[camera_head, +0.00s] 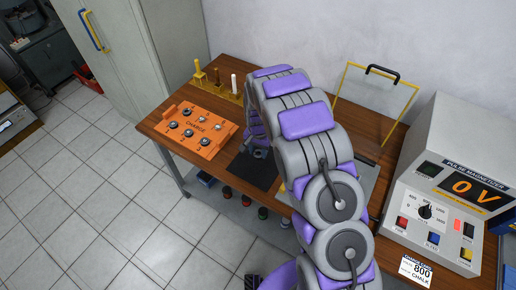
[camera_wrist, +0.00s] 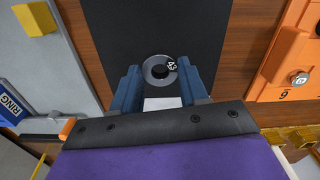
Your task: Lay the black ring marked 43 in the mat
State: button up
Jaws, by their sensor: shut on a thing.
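The dark ring marked 43 (camera_wrist: 152,79) is between the two blue fingertips of my gripper (camera_wrist: 159,76) in the wrist view. Its white 43 label faces the camera. My gripper is shut on it. The black mat (camera_wrist: 150,25) lies behind the ring in the wrist view. In the head view the mat (camera_head: 252,174) is on the wooden table, and my gripper (camera_head: 256,150) is at its far part, mostly hidden by my arm. I cannot tell whether the ring touches the mat.
An orange CHARGE tray (camera_head: 203,124) with several small round pieces lies left of the mat. A yellow stand with posts (camera_head: 217,90) is behind it. The pulse magnetizer (camera_head: 450,190), showing 0 V, stands at the right. A yellow-framed clear guard (camera_head: 370,100) is at the back.

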aim_at(258, 162)
jog(key=shift+f, duration=2.2)
jog(key=shift+f, duration=0.1)
jog(key=o, duration=1.1)
jog(key=shift+c, duration=0.2)
jog(key=c, duration=0.5)
jog(key=shift+r+p, duration=0.45)
jog(key=shift+r, duration=1.85)
